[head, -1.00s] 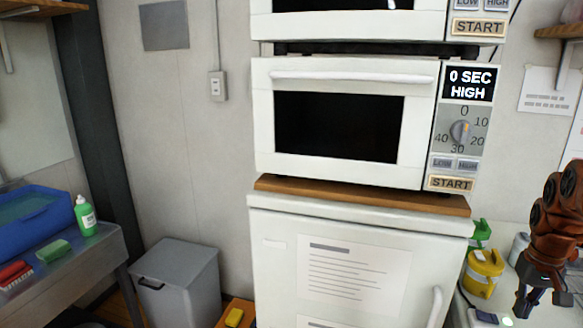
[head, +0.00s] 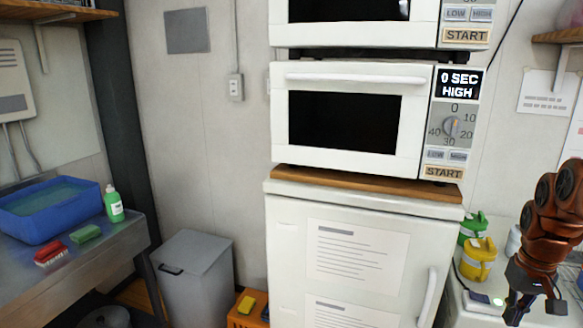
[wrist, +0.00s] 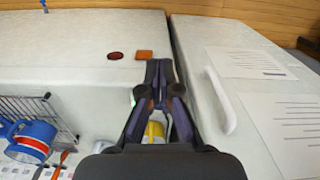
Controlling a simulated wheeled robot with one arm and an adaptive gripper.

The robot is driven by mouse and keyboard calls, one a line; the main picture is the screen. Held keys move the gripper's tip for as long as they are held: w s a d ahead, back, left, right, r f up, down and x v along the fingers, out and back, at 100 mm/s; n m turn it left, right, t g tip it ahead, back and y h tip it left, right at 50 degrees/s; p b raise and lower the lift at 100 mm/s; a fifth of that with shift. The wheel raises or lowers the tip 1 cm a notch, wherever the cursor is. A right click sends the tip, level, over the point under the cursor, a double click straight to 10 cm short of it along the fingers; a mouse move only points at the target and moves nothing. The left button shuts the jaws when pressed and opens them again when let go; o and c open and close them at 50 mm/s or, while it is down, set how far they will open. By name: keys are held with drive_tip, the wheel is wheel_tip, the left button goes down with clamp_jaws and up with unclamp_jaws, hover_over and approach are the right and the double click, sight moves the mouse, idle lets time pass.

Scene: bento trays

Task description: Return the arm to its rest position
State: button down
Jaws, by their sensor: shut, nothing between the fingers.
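My arm hangs down at the right edge of the head view, with my gripper (head: 534,310) at its lower end, pointing downward. It is beside the white fridge, over the counter. In the wrist view my gripper (wrist: 160,68) reaches forward from the bottom middle. Its dark fingers come together at the tips and hold nothing. The fingers and palm partly hide a yellow and white item beneath them.
The white fridge (head: 290,230) carries a wooden board (head: 370,181) and stacked microwaves (head: 345,160). Green and yellow containers (head: 478,258) stand near my gripper. A blue basin (head: 45,222) and green bottle (head: 113,205) are on the left metal table (head: 95,265). A grey bin (head: 195,280) stands between.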

drive_tip(key=s+a+r+n, duration=0.1)
drive_tip(key=s+a, duration=0.3)
drive_tip(key=a, duration=0.5)
drive_tip(key=s+a+r+n, duration=0.15)
drive_tip(key=s+a, duration=0.25)
drive_tip(key=a, duration=0.5)
drive_tip(key=s+a+f+g, duration=0.1)
drive_tip(key=s+a, duration=0.3)
drive_tip(key=s, duration=0.4)
drive_tip(key=s+a+f+p, duration=0.1)
drive_tip(key=s+a+f, duration=0.3)
drive_tip(key=s, duration=0.3)
drive_tip(key=shift+s+a+g, duration=0.25)
drive_tip(key=shift+s+g, duration=0.15)
drive_tip(key=shift+d, duration=0.1)
